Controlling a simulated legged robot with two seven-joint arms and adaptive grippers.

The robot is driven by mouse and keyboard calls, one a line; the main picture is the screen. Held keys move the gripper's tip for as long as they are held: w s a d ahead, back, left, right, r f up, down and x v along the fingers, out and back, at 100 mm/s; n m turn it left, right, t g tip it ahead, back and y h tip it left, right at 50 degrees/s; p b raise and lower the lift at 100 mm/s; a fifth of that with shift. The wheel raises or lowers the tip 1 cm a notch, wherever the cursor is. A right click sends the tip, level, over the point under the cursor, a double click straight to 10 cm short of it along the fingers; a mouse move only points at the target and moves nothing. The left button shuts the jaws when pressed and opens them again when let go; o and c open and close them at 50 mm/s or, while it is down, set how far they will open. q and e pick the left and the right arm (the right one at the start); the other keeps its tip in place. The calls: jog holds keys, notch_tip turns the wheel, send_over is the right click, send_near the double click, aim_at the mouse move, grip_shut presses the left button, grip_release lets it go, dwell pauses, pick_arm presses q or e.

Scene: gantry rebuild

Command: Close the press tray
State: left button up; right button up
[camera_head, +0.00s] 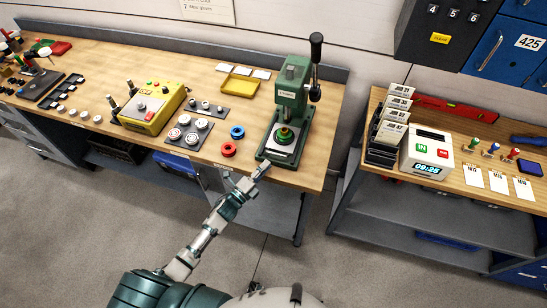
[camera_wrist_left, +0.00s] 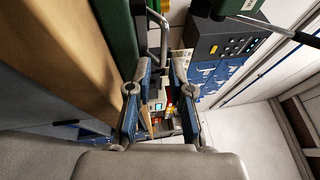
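The green press (camera_head: 292,88) stands at the right end of the wooden bench. Its tray (camera_head: 277,152) sits low at the front, with a pale plate and a round green part (camera_head: 285,136) on it. My left gripper (camera_head: 261,171) is at the tray's front edge, by the bench edge. In the left wrist view its fingers (camera_wrist_left: 160,68) are apart with nothing gripped. A bent metal handle (camera_wrist_left: 164,32) shows just beyond the fingertips, beside the green press body (camera_wrist_left: 115,35). I cannot tell whether a finger touches the handle. My right gripper is not in view.
A red ring (camera_head: 229,149) and a blue ring (camera_head: 237,132) lie left of the press. A yellow control box (camera_head: 151,106) stands further left. A second bench (camera_head: 451,181) with a clock box (camera_head: 427,150) stands right, across a floor gap.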

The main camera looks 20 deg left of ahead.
pick_arm(q)
jog(key=v, duration=0.5)
jog(key=shift+w, duration=0.1)
